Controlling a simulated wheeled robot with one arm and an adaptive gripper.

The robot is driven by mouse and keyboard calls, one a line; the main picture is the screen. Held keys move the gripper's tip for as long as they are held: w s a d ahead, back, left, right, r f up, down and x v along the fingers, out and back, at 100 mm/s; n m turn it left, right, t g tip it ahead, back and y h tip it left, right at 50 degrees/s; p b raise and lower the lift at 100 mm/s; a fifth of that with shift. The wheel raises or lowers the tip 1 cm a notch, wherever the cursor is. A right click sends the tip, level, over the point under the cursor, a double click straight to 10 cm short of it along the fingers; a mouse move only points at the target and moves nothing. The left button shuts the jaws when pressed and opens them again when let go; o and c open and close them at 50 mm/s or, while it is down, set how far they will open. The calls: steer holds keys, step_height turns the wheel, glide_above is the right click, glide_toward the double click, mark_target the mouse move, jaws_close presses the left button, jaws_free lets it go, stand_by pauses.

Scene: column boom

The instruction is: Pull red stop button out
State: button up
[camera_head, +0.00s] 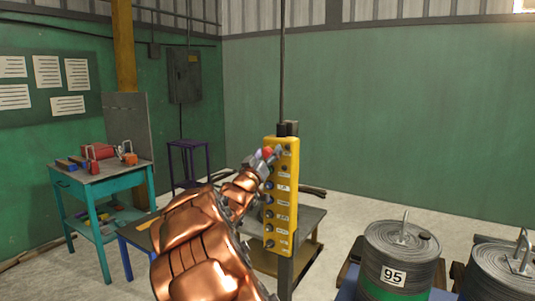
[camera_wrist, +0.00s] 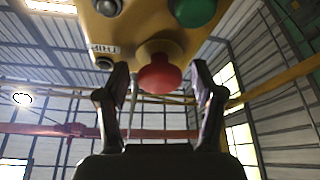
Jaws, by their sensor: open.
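The red stop button (camera_wrist: 159,75) is a round mushroom head on the yellow control box. In the wrist view it sits between my two open fingers, near their tips, with a visible gap on each side. My gripper (camera_wrist: 160,85) is open and empty. In the head view the yellow pendant box (camera_head: 282,200) hangs upright from a cable, and my gripper (camera_head: 268,154) is at its upper left side. The red button (camera_head: 267,152) shows there as a small red spot beside the fingers, partly hidden.
A green button (camera_wrist: 194,10) is close to the right fingertip. Several other buttons run down the box. A dark table (camera_head: 310,215) stands behind it. A teal tool cart (camera_head: 95,180) is at the left, and wound drums (camera_head: 405,250) are at the lower right.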

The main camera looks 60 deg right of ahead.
steer(key=shift+c, duration=0.3)
jaws_close()
stand_by(0.3)
